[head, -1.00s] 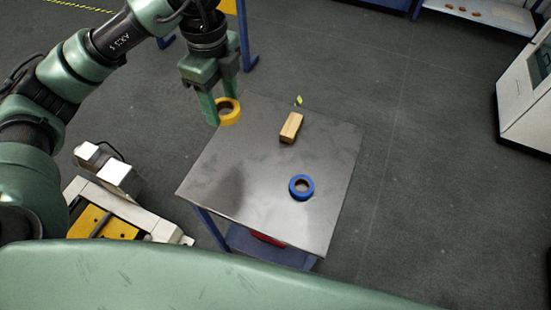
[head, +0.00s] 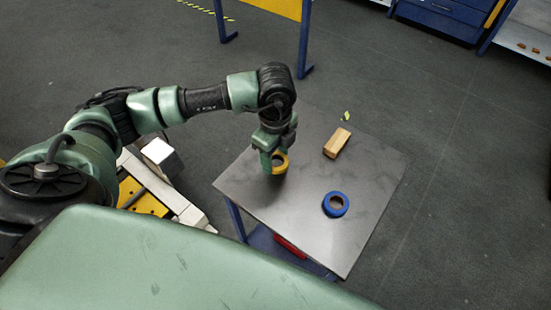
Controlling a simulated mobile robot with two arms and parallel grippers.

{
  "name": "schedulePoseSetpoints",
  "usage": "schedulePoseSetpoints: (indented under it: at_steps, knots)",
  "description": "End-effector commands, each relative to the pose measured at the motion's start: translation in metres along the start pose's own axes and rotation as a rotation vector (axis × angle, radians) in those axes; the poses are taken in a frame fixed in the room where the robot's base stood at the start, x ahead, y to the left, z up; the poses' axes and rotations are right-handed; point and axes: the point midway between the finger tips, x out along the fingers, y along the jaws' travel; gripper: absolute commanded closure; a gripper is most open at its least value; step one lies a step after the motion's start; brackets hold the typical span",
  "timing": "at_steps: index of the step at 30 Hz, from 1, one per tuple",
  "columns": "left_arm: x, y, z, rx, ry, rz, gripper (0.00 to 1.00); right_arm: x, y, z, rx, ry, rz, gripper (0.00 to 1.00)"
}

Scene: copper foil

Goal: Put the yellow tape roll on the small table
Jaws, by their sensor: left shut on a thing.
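The yellow tape roll (head: 281,167) is held between the green fingers of my left gripper (head: 272,164) in the head view. Gripper and roll are over the left part of the small table (head: 270,205), which has a grey metal top and blue legs. I cannot tell whether the roll touches the tabletop or hangs just above it. My right gripper is not in view.
A blue tape roll (head: 335,204) lies on the right part of the tabletop. A wooden block (head: 337,143) lies near the far edge, with a small yellow-green thing (head: 347,115) beyond it. The tabletop's near middle is clear.

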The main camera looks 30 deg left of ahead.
Motion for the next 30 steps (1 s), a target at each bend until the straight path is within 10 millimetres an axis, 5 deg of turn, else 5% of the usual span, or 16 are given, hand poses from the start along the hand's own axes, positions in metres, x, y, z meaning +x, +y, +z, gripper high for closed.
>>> schedulePoseSetpoints:
  at_steps: [5, 16, 17, 19, 30]
  knots:
    - [0.020, 0.000, 0.000, 0.001, 0.001, 0.001, 0.88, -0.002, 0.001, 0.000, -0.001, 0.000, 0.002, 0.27]
    - [0.025, 0.000, 0.000, 0.001, 0.001, 0.000, 0.88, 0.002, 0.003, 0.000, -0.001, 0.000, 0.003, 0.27]
    - [0.024, 0.000, 0.000, 0.001, 0.001, 0.000, 0.43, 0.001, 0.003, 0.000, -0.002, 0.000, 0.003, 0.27]
    - [0.024, 0.000, 0.000, 0.001, 0.001, 0.000, 0.27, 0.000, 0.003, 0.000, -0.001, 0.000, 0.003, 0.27]
    - [0.018, 0.000, 0.000, 0.001, 0.000, -0.001, 0.27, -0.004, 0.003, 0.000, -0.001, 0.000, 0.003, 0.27]
